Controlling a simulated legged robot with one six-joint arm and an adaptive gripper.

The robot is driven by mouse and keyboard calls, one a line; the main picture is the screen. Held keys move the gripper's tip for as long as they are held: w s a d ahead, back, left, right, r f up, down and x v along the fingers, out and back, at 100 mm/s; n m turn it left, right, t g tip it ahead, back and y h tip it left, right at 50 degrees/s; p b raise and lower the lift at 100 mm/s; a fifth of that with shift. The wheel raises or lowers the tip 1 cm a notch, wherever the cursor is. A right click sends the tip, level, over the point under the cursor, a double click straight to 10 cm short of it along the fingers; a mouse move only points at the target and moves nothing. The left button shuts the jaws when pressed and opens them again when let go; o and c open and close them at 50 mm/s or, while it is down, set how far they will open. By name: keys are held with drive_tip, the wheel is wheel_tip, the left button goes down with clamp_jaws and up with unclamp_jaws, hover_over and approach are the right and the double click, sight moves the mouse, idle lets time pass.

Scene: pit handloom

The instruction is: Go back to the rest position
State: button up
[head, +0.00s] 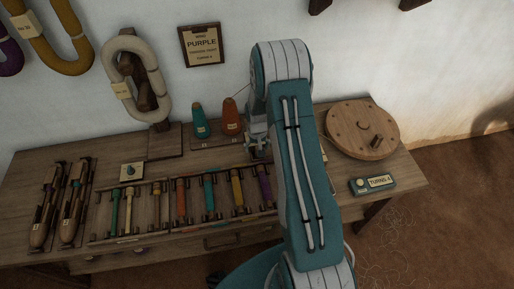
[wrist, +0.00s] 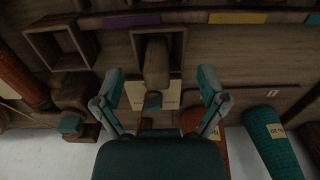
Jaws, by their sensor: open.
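My teal and grey arm reaches over the wooden bench (head: 120,262) in the middle of the head view. My gripper (head: 258,140) hangs just right of the orange cone and is partly hidden by my arm. In the wrist view my gripper (wrist: 158,88) has its two teal fingertips spread wide apart. A wooden peg-like piece (wrist: 157,62) in a square holder shows between and beyond the fingers; I cannot tell how far below it is. Nothing is held.
A teal cone (head: 200,124) and an orange cone (head: 231,118) stand at the back. A rack of several coloured bobbins (head: 209,194) lies in front. A round wooden wheel (head: 350,125) and a turns counter (head: 372,185) are at right. Two shuttles (head: 74,205) lie at left.

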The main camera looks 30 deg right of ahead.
drive_tip(key=shift+r, duration=4)
drive_tip(key=shift+r, duration=0.25)
drive_tip(key=s+a+r+t, duration=0.1)
drive_tip(key=s+a+r, duration=0.2)
drive_tip(key=r, duration=0.4)
drive_tip(key=s+a+r+n+t, duration=0.1)
drive_tip(key=s+a+r, duration=0.1)
drive_tip(key=r, duration=0.5)
drive_tip(key=s+a+r+t, duration=0.1)
drive_tip(key=s+a+r, duration=0.2)
drive_tip(key=r, duration=0.4)
drive_tip(key=s+a+r+n+t, duration=0.1)
drive_tip(key=s+a+r, duration=0.2)
drive_tip(key=s, duration=0.6)
drive_tip(key=s+a+r+n+t, duration=0.1)
drive_tip(key=s+a+r, duration=0.2)
drive_tip(key=s+r, duration=0.3)
drive_tip(key=s, duration=0.2)
drive_tip(key=shift+s+a+t, duration=0.3)
drive_tip(key=shift+s, duration=0.05)
